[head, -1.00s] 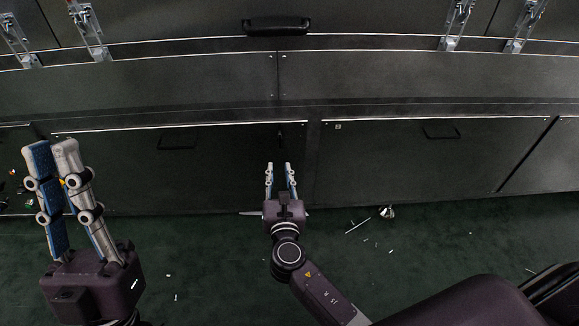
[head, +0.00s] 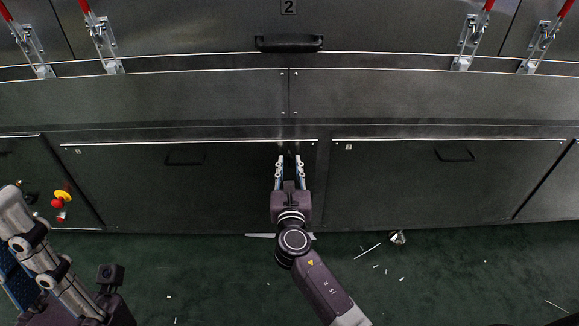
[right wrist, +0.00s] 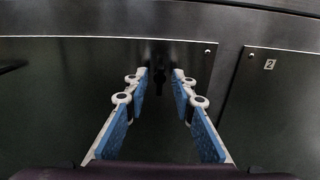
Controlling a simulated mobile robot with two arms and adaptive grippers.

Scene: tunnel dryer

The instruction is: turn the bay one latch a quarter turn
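The bay one latch (right wrist: 159,76) is a small dark fitting near the upper right corner of the left lower panel (head: 180,190). In the right wrist view it shows between the fingertips of my right gripper (right wrist: 160,92). That gripper is open, its blue-padded fingers apart on either side of the latch in the picture; I cannot tell whether they touch it. In the head view the right gripper (head: 290,160) points at the panel's upper right, and the latch is hard to make out. My left gripper (head: 18,235) is at the lower left, partly cut off by the picture edge.
The right lower panel (head: 440,190) carries a 2 label. Dark handles (head: 185,158) sit on the panels. Red-handled clamps (head: 105,45) line the upper edge. A red and yellow button (head: 60,198) is at left. Small debris (head: 368,250) lies on the green floor.

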